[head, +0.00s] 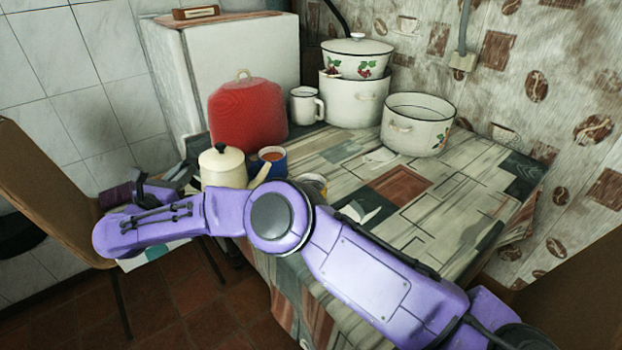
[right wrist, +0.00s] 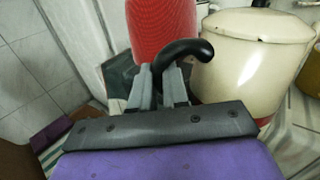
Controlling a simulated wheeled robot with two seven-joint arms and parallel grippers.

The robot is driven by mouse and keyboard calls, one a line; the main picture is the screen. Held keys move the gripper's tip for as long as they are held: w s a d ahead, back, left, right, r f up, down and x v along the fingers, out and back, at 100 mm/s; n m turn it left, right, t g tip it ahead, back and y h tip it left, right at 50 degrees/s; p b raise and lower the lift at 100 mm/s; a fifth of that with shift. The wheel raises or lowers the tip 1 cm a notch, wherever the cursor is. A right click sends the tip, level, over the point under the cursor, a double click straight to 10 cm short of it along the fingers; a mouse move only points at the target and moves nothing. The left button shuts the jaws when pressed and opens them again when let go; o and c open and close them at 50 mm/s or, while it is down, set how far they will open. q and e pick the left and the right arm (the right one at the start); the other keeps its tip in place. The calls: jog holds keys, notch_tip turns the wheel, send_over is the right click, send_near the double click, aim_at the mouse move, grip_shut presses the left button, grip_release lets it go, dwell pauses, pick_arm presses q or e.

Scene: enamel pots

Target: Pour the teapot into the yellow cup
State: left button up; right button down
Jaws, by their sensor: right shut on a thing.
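The cream teapot (head: 222,170) with a dark lid knob stands upright near the table's left edge in the head view. My right arm hides its base, so I cannot tell if it touches the table. Its body (right wrist: 250,55) fills the upper right of the right wrist view. My right gripper (head: 184,175) is left of the teapot, shut on its black handle (right wrist: 185,50). A small cup with a yellowish rim (head: 316,179), apparently the yellow cup, is mostly hidden behind my arm, right of the teapot. My left gripper is not in view.
A blue mug (head: 273,155) with brown contents stands right beside the teapot. A red rounded object (head: 248,115) is behind them. A white mug (head: 306,105), stacked pots (head: 355,100) and an open pot (head: 417,125) stand farther back. The table's right part is clear.

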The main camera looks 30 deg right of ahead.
aim_at(202, 157)
jog(key=shift+s+d+r+m+p, duration=0.1)
jog(key=shift+d+r+m+p, duration=0.1)
jog(key=shift+r+p, duration=0.25)
jog(key=shift+s+d+r+m+p, duration=0.1)
jog(key=shift+r+m+p, duration=0.1)
jog(key=shift+r, duration=0.35)
jog(key=r+m+p, duration=0.1)
jog(key=s+d+r+m+p, duration=0.1)
jog(key=p, duration=0.1)
jog(key=d+r+p, duration=0.1)
jog(key=shift+s+r+m+g+y, duration=0.1)
jog(key=shift+s+m+g+y, duration=0.2)
jog(key=shift+s+m, duration=0.1)
jog(key=shift+w+d+p, duration=0.1)
jog(key=shift+p, duration=0.2)
jog(key=shift+s+d+r+m+p, duration=0.25)
jog(key=shift+r+m+p, duration=0.05)
jog(key=shift+r+p, duration=0.25)
jog(key=shift+s+d+r+m+p, duration=0.25)
jog(key=shift+d+r+p, duration=0.1)
jog(key=shift+r+p, duration=0.25)
jog(key=shift+s+d+r+m+p, duration=0.25)
jog(key=shift+d+r+p, duration=0.1)
jog(key=shift+p, duration=0.3)
